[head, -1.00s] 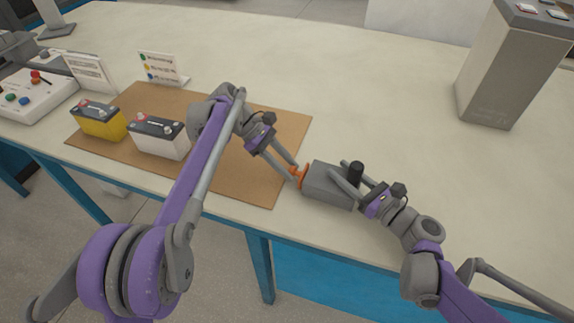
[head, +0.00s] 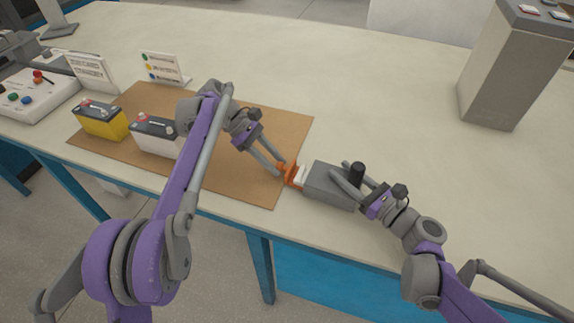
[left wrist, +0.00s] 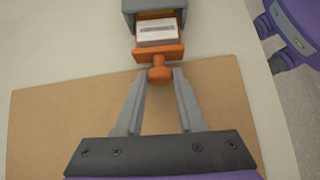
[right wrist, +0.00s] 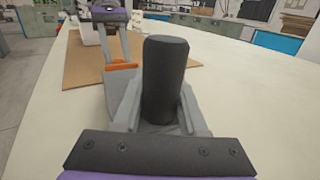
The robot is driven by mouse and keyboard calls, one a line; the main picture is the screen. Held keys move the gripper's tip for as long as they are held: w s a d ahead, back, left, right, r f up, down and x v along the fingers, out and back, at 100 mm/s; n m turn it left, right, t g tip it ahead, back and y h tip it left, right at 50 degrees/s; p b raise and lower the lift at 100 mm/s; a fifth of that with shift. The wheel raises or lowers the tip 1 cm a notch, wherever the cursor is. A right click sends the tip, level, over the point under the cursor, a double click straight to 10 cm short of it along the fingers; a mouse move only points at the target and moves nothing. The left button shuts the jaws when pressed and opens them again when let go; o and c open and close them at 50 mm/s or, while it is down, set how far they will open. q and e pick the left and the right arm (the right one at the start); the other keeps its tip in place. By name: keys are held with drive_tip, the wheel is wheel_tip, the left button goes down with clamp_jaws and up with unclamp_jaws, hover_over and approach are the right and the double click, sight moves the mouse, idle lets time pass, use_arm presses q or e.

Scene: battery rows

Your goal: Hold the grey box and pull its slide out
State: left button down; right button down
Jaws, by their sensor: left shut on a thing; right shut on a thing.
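The grey box (head: 330,186) lies on the table just right of the brown mat. My right gripper (head: 349,178) is shut on the black upright handle (right wrist: 165,80) on top of the box. The orange slide front (head: 292,174) stands out from the box's left end, with a white part of the slide (head: 301,177) showing between them. In the left wrist view the white slide part (left wrist: 156,32) carries a label too small to read. My left gripper (head: 279,169) is shut on the orange knob (left wrist: 160,75) of the slide.
A yellow battery (head: 103,122) and a white battery (head: 155,137) stand on the brown mat (head: 235,184), with small sign cards (head: 160,68) behind. A control box (head: 38,96) is at the far left. A tall grey box (head: 508,70) stands at the right.

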sight(258, 165)
use_arm(q)
drive_tip(key=a, duration=0.1)
drive_tip(key=w+a, duration=0.1)
drive_tip(key=a, duration=0.2)
drive_tip(key=shift+w+a, duration=0.35)
drive_tip(key=c, duration=0.5)
unclamp_jaws()
drive_tip(key=shift+v, duration=3.7)
